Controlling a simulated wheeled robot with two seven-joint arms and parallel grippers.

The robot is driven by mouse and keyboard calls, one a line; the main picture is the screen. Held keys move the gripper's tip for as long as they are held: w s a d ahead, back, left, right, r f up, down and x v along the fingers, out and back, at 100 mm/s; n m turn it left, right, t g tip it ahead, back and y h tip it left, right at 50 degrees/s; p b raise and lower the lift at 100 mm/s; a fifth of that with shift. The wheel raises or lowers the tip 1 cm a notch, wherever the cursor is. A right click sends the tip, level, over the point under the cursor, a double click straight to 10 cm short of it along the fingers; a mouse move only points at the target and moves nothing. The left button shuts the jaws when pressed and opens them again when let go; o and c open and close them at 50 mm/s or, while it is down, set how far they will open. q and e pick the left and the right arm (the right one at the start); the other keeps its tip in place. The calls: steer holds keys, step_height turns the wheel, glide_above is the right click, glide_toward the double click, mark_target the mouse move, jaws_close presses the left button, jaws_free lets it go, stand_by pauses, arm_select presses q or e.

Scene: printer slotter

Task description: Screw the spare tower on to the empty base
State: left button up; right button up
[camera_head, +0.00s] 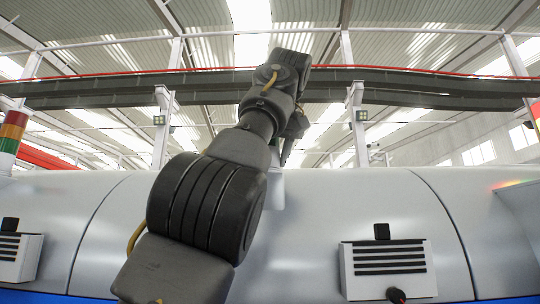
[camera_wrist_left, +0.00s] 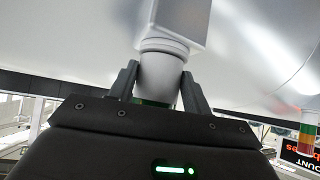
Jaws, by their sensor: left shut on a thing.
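In the left wrist view, which looks upside down, my left gripper (camera_wrist_left: 160,88) is shut on the spare tower (camera_wrist_left: 160,76). The part between the fingers is a pale grey rounded cylinder, with a sliver of green at the gripper's body. The rest of the tower is hidden behind the gripper. The cylinder's far end lines up with the pale empty base (camera_wrist_left: 183,20) on the machine and appears to meet it. I cannot tell whether the thread is engaged. In the head view my left arm covers the gripper and most of the base. My right gripper is not in view.
A mounted red, orange and green tower (camera_head: 12,134) stands at the left, and it also shows in the left wrist view (camera_wrist_left: 306,138). The curved silver machine housing (camera_head: 330,205) fills the lower view. A vented white box (camera_head: 388,268) sits right of my arm.

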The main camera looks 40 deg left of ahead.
arm_select(q)
steer(key=o, duration=1.2)
steer(key=c, duration=1)
steer(key=o, duration=1)
